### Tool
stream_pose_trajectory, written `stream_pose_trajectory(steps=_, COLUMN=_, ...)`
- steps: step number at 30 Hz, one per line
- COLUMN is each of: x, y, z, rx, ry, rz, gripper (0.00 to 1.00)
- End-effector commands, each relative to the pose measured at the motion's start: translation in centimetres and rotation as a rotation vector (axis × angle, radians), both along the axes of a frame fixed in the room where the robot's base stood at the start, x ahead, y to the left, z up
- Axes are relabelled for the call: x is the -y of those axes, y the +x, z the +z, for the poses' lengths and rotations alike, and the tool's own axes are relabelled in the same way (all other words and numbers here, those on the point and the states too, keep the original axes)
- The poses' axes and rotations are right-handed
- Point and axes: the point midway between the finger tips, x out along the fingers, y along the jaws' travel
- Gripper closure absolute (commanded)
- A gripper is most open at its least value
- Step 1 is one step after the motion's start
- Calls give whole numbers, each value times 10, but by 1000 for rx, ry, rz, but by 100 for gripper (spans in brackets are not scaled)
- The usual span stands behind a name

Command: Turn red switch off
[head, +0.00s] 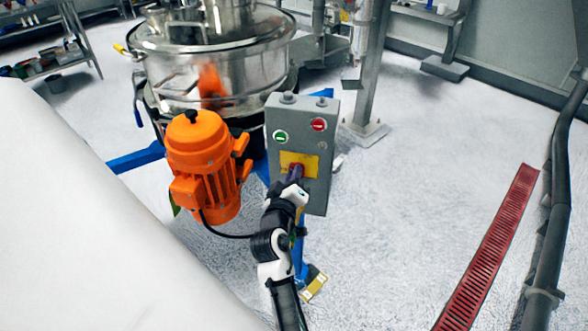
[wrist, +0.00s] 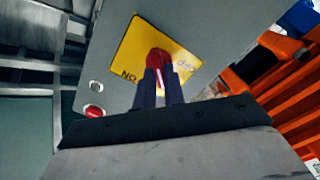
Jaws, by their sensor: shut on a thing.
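The red switch (head: 297,168) sits on a yellow plate (head: 312,159) on the front of a grey control box (head: 318,190). In the wrist view the red switch (wrist: 158,56) shows between my gripper's dark fingers (wrist: 160,84). A pale line marks the switch face, partly hidden by the fingers.
Above the plate are a green button (head: 280,137) and a red button (head: 318,125). An orange motor (head: 205,160) stands close left of the box, before the steel sifter (head: 215,65). A steel post (head: 370,75) stands behind right. Floor at right is open up to a red grate (head: 490,250).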

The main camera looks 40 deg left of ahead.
Motion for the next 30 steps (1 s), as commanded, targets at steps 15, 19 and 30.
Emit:
stream_pose_trajectory(steps=15, x=-1, y=-1, z=-2, rx=217, ry=-425, rz=1, gripper=100)
stream_pose_trajectory(steps=19, x=-2, y=-1, z=-3, rx=261, ry=-511, rz=0, gripper=100)
stream_pose_trajectory(steps=30, x=-2, y=-1, z=-6, rx=340, ry=-660, rz=0, gripper=100)
